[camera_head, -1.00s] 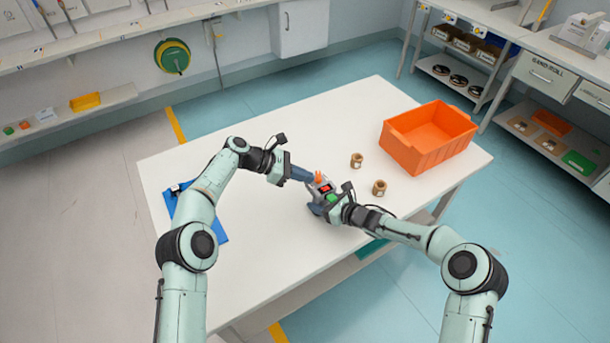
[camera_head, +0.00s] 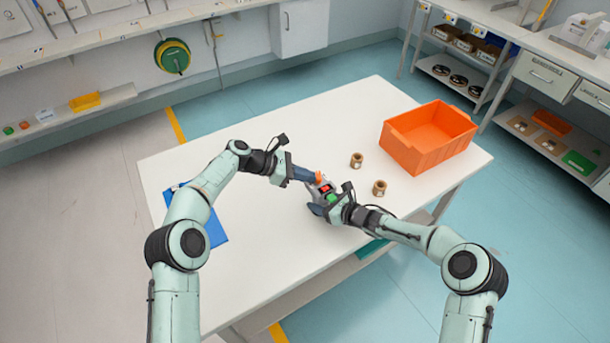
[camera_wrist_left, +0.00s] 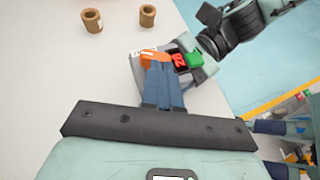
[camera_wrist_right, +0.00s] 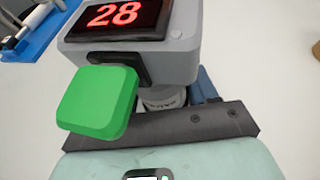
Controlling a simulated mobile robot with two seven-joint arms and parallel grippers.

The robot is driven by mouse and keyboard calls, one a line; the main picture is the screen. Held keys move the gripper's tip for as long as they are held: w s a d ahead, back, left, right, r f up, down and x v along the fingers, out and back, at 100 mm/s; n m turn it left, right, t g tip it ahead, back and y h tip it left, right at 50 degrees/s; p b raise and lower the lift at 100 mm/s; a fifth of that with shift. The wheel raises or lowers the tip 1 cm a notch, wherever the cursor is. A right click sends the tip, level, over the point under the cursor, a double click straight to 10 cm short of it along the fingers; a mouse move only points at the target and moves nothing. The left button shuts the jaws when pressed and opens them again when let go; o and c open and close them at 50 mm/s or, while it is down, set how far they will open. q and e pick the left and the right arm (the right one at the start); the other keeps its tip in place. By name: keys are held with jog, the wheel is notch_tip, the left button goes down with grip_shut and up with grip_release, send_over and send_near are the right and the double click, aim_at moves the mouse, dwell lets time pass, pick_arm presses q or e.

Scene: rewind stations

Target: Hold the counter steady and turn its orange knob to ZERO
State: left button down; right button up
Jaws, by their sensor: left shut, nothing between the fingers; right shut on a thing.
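The grey counter (camera_head: 321,187) is near the middle of the white table. Its red display reads 28 in the right wrist view (camera_wrist_right: 115,14). A green block (camera_wrist_right: 97,100) is on its side. The orange knob (camera_wrist_left: 148,58) is on the counter's far end from the green block. My left gripper (camera_wrist_left: 160,75) is shut and empty, its blue fingertips right at the knob; I cannot tell whether they touch. They partly hide the knob. My right gripper (camera_head: 318,207) is shut on the counter's body; its fingers are mostly hidden in the right wrist view.
Two brown spools (camera_head: 356,160) (camera_head: 379,188) stand right of the counter. An orange bin (camera_head: 410,150) stands at the table's right end. The table between mat and counter is clear.

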aim_at(319, 191)
pick_arm(q)
jog(key=shift+s+n+t, duration=0.25)
jog(key=shift+n+t, duration=0.35)
jog(key=shift+s+d+n+t+y, duration=0.55)
jog(key=shift+d+n+t, duration=0.1)
jog(key=shift+n+t, duration=0.4)
jog(key=shift+s+d+n+t+y, duration=0.55)
jog(key=shift+d+n+t, duration=0.1)
jog(key=shift+n+t, duration=0.35)
jog(key=shift+d, duration=0.7)
jog(key=shift+w, duration=0.15)
